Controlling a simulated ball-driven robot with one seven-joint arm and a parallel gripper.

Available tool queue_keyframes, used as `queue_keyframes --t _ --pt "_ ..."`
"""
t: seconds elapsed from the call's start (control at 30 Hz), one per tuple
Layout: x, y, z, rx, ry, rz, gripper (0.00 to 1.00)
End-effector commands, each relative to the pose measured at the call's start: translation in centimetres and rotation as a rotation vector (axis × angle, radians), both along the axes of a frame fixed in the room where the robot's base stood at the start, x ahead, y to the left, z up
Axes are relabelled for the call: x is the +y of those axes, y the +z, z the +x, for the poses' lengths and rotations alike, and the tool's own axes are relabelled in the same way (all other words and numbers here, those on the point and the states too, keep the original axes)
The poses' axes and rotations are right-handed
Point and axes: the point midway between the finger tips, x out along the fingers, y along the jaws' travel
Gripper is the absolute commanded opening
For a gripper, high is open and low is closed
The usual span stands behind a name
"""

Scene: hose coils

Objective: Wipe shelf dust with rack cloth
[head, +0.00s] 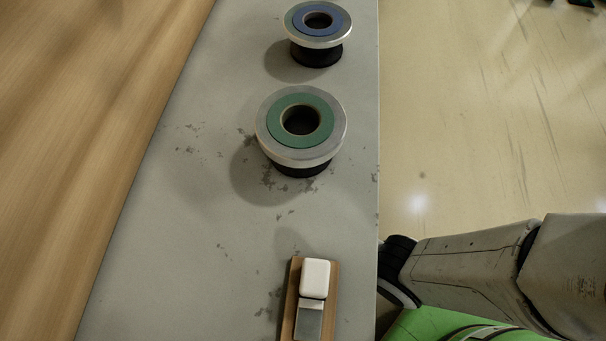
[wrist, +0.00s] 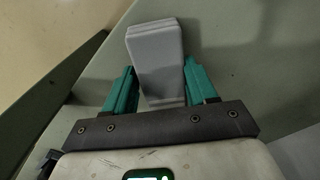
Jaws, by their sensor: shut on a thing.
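A folded pale grey cloth (wrist: 156,60) sits between the teal fingers of my gripper (wrist: 160,66) in the wrist view. My gripper is shut on it, and its far end sticks out past the fingertips. In the head view the grey shelf (head: 175,235) carries dark dust specks (head: 278,180) around the nearer coil, with more patches lower down towards the wooden board. My gripper and the cloth do not show in the head view. Whether the cloth touches the shelf is unclear.
A green-topped coil (head: 270,125) and a blue-topped coil (head: 334,36) stand on the shelf. A wooden board (head: 331,300) near the front bears a white block (head: 315,277) and a grey metallic piece (head: 308,321). The shelf's left side is clear. Pale floor (head: 470,120) lies right.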

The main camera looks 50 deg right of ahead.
Motion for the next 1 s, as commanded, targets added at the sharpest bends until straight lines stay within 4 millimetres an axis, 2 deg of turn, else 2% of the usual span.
queue_keyframes --t 0.23,0.83,1.0 --pt "1.2 0.1 -0.9 0.0 0.0 0.0 0.32" --pt "1.3 0.0 -0.9 0.0 0.0 0.0 0.32" --pt "2.0 0.1 -1.4 0.001 0.003 0.0 0.32"
